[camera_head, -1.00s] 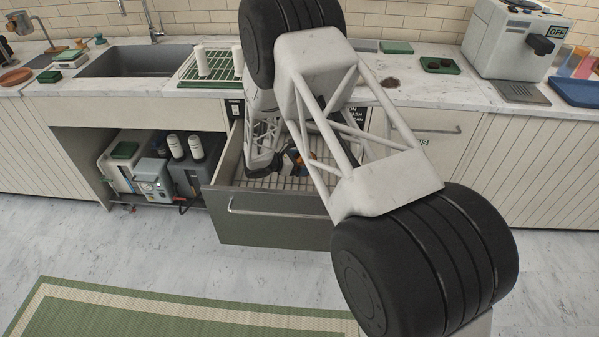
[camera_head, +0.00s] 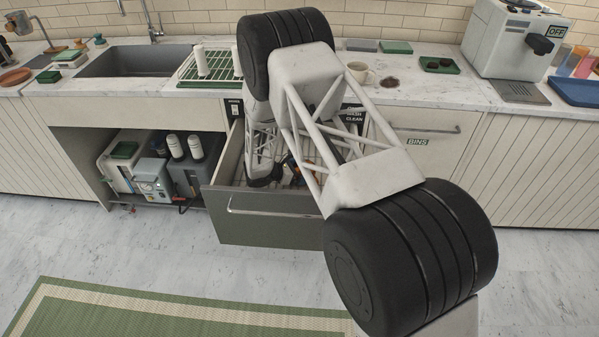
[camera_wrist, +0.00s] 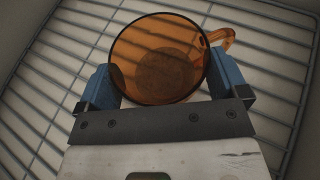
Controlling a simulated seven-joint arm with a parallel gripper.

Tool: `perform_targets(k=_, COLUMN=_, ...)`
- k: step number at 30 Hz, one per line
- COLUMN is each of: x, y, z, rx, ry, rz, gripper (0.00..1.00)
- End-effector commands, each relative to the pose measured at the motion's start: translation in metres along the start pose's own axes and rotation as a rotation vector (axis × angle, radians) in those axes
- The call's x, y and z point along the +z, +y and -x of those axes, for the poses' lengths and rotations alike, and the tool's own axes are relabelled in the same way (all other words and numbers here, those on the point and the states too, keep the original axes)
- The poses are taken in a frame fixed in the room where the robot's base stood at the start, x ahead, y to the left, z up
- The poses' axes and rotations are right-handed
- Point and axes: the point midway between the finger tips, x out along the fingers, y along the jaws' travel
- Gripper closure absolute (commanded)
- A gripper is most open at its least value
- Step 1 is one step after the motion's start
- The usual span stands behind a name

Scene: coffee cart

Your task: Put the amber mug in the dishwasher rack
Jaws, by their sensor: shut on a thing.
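The amber mug (camera_wrist: 158,62) is see-through orange, with its open rim towards the wrist camera and its handle at the upper right. My gripper (camera_wrist: 160,85) is shut on it, with a blue finger against each side. Mug and gripper are inside the pulled-out dishwasher drawer (camera_head: 262,226), over the wire rack (camera_wrist: 45,75). I cannot tell whether the mug's base touches the wires. In the head view my arm hides most of the gripper and mug.
Rack wires around the mug look bare in the wrist view. The drawer walls enclose the rack. On the counter behind are a cream mug (camera_head: 357,72), a green tray (camera_head: 440,65) and a green drying rack (camera_head: 205,80).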

Motion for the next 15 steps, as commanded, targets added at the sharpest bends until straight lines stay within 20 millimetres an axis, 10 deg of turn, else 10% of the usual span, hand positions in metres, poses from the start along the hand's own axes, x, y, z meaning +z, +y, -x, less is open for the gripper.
perform_targets(k=14, x=-0.0038, y=0.0, z=-0.0016, rx=0.0, ry=0.0, rz=0.0, gripper=0.35)
perform_targets(k=15, x=-0.0035, y=0.0, z=-0.0015, rx=0.0, ry=0.0, rz=0.0, gripper=0.02)
